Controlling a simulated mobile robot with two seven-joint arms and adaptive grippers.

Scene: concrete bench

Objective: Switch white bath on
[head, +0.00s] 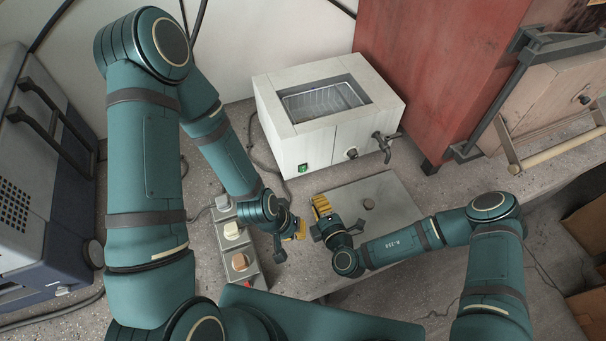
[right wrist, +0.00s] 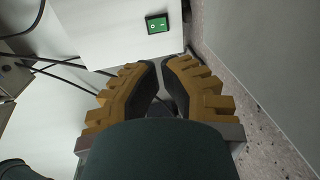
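The white bath (head: 318,148) stands at the back middle of the bench, with an open metal basin on top. Its small green rocker switch (head: 303,168) is low on the left of the front face. In the right wrist view the switch (right wrist: 157,23) shows a circle mark and a line mark; which side is pressed I cannot tell. My right gripper (head: 318,205) is in front of the bath, apart from the switch.
A black knob (head: 352,153) and a tap (head: 384,146) are right of the switch. A grey flat plate (head: 398,200) with a round knob lies under my right gripper. A row of grey control boxes (head: 235,241) stands left. A red cabinet (head: 432,80) is behind right.

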